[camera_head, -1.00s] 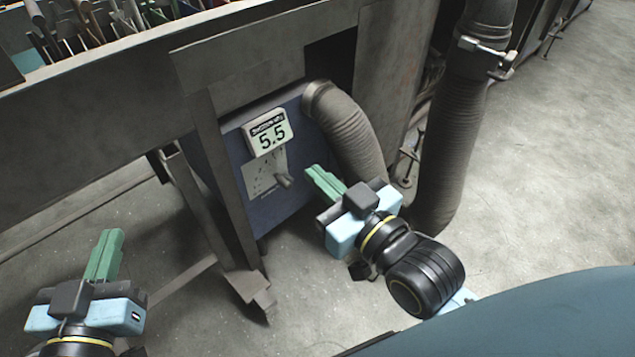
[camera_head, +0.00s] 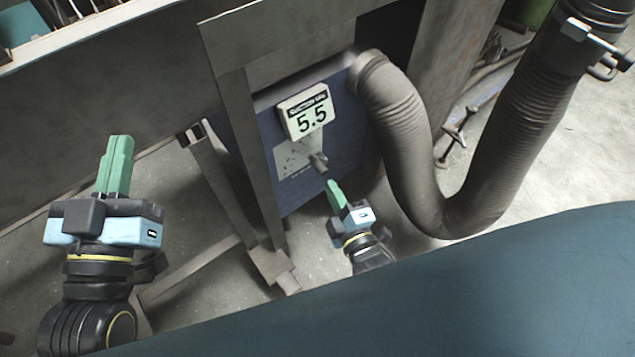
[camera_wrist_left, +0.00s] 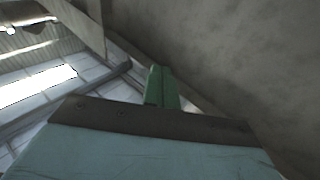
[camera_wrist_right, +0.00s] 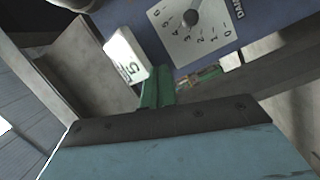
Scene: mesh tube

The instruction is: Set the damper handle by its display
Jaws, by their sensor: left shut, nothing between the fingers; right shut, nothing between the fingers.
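The display (camera_head: 307,112) is a white box reading 5.5 on the blue panel (camera_head: 342,146) under the bench; it also shows in the right wrist view (camera_wrist_right: 125,56). My right gripper (camera_head: 332,183) is shut and empty, just below the handle, with a small gap visible. My left gripper (camera_head: 121,138) is shut and empty, at the left, away from the panel.
A ribbed grey hose (camera_head: 402,130) leaves the panel's upper right and loops down and up at the right. A metal bench leg (camera_head: 243,150) stands just left of the panel. A clamp (camera_head: 455,138) lies on the floor behind the hose.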

